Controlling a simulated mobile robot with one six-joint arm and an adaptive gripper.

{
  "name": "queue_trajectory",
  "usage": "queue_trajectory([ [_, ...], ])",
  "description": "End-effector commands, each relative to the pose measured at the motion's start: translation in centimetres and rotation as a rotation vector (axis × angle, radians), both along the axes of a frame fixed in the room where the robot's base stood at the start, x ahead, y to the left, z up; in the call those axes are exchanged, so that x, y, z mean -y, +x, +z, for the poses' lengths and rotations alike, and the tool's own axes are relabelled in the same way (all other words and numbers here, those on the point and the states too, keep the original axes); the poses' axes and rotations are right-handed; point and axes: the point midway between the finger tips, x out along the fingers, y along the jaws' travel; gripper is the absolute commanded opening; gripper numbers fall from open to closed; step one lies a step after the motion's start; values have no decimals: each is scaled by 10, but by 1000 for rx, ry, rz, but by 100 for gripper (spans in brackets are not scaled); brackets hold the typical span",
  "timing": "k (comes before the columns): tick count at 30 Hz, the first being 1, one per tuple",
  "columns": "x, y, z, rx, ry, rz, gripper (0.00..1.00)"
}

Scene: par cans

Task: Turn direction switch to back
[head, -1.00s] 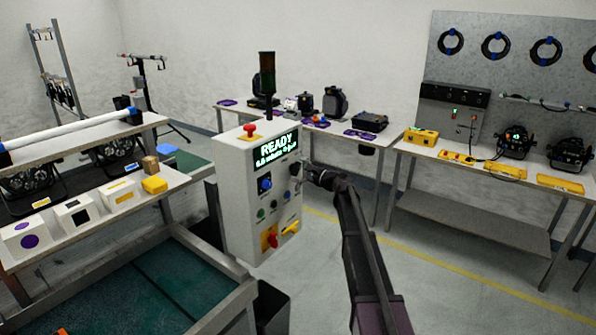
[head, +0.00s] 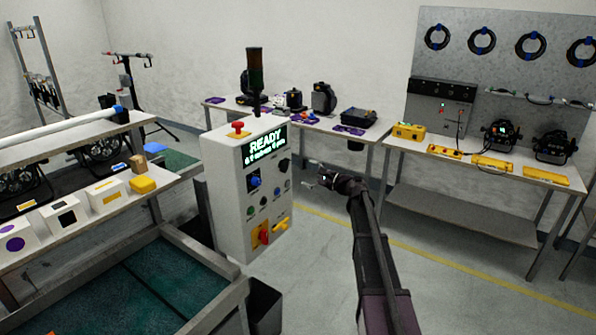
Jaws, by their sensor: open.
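The grey control box (head: 226,200) stands left of centre, with a lit display (head: 265,146) reading "READY". Its front carries a blue knob (head: 254,181), a black knob (head: 284,166), small buttons, a red handle on yellow (head: 264,235) and a yellow handle (head: 281,224). The labels are too small to read, so I cannot tell which control is the direction switch or where it points. My gripper (head: 322,177) is open and empty, to the right of the box and apart from its face in the picture.
A red mushroom button (head: 238,128) and a dark signal tower (head: 254,80) top the box. A green-floored bin frame (head: 165,285) and a bench with sample boxes (head: 107,195) lie left. A workbench (head: 470,170) stands right. Floor between is clear.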

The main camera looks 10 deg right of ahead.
Motion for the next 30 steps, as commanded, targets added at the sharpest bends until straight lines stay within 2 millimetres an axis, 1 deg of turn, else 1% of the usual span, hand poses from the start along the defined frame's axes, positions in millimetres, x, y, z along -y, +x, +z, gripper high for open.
queue_trajectory([
  [1, 5, -6, 0, 0, 0, -1, 100],
  [3, 11, -11, 0, 1, 1, -1, 100],
  [7, 17, -17, 0, 0, 0, 0, 100],
  [21, 20, -20, 0, -1, -1, 1, 100],
  [26, 11, -28, -5, 1, -41, 18, 100],
  [29, -2, -41, -14, 4, -109, 46, 100],
  [30, -9, -48, -19, 5, -146, 62, 100],
])
